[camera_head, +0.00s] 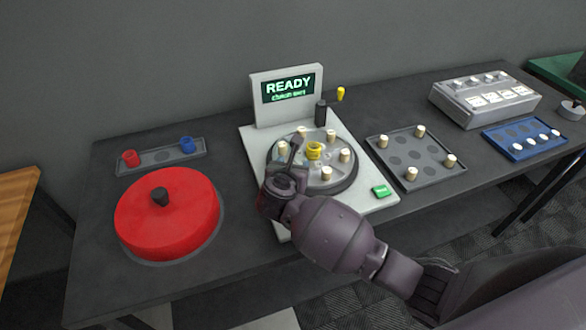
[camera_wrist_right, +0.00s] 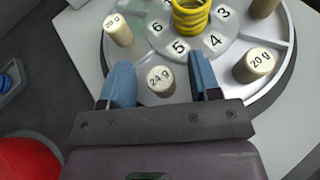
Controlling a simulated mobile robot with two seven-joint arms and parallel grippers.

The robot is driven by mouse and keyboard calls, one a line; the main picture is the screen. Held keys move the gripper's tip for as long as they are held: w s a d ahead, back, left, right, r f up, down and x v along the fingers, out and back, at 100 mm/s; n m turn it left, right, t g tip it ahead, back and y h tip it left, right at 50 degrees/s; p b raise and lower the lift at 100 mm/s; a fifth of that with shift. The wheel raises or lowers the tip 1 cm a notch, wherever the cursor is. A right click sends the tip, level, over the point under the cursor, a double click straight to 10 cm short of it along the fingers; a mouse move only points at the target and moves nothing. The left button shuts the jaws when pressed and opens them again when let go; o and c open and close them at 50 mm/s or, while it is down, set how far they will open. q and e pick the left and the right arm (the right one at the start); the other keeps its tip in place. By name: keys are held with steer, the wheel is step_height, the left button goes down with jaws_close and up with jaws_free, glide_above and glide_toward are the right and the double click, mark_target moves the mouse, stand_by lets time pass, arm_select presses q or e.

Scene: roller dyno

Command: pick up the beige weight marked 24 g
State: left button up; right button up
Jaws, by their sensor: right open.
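The beige weight marked 24 g (camera_wrist_right: 160,80) stands upright on the grey round plate, near the numeral 5, in the right wrist view. My right gripper (camera_wrist_right: 162,74) is open, with one blue-padded finger on each side of this weight and visible gaps between. In the head view my right gripper (camera_head: 284,168) is over the left edge of the round plate (camera_head: 343,183) and seems to hide the 24 g weight. My left gripper is not in view.
A weight marked 25 g (camera_wrist_right: 117,30) stands to the left and one marked 20 g (camera_wrist_right: 254,65) to the right. A yellow spring (camera_wrist_right: 189,17) is at the plate's centre. A red disc (camera_head: 167,222) is at left; a display reading READY (camera_head: 288,88) stands behind.

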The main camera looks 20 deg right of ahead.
steer(key=c, duration=1)
